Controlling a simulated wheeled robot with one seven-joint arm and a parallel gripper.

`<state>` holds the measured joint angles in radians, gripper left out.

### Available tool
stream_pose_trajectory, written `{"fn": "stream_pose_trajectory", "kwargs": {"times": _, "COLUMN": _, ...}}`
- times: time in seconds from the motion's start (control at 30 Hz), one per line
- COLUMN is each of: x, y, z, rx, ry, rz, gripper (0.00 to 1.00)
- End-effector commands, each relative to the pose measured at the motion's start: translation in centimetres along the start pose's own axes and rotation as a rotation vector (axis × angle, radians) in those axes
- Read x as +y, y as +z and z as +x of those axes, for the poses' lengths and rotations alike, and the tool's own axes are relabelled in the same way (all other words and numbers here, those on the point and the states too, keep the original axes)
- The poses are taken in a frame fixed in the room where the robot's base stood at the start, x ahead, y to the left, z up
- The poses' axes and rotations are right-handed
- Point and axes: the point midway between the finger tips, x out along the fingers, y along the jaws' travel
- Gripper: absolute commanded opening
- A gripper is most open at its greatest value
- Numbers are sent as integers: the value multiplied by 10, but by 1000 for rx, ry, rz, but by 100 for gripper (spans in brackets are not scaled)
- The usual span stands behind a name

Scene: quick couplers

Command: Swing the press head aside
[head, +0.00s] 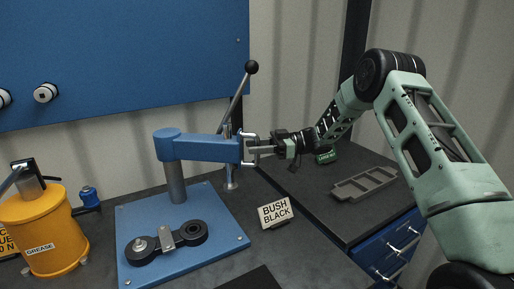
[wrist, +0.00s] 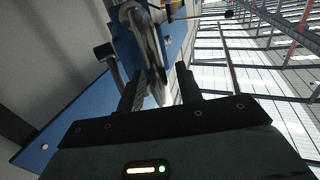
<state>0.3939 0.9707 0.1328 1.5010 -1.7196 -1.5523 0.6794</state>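The press head (head: 205,148) is a blue arm reaching right from a blue cap on a grey column (head: 176,183), above a blue base plate (head: 227,226). A metal bracket-like handle (head: 246,149) is at its right end. My gripper (head: 262,149) is at this handle, coming from the right. In the wrist view a metal bar (wrist: 153,60) of the handle runs between the two dark fingers of my gripper (wrist: 160,88). A gap shows on its right side, so the fingers look open around it. Contact with the left finger is unclear.
A lever with a black ball (head: 251,67) rises behind the head's end. A dark two-ring part (head: 190,234) lies on the base plate. A "BUSH BLACK" sign (head: 274,213) stands right of it, a grey tray (head: 364,184) farther right. A yellow grease drum (head: 40,230) is at left.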

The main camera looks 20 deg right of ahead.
Motion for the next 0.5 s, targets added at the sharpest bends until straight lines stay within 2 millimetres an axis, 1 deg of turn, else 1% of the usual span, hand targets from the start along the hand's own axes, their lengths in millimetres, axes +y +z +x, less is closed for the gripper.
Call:
{"fn": "stream_pose_trajectory", "kwargs": {"times": 0.17, "x": 0, "y": 1, "z": -3, "rx": -1, "ry": 0, "rz": 1, "gripper": 36}}
{"fn": "stream_pose_trajectory", "kwargs": {"times": 0.27, "x": 0, "y": 2, "z": -11, "rx": -2, "ry": 2, "rz": 0, "gripper": 36}}
{"fn": "stream_pose_trajectory", "kwargs": {"times": 0.37, "x": 1, "y": 3, "z": -28, "rx": -2, "ry": 4, "rz": 0, "gripper": 36}}
{"fn": "stream_pose_trajectory", "kwargs": {"times": 0.5, "x": 0, "y": 4, "z": -60, "rx": -2, "ry": 3, "rz": -2, "gripper": 36}}
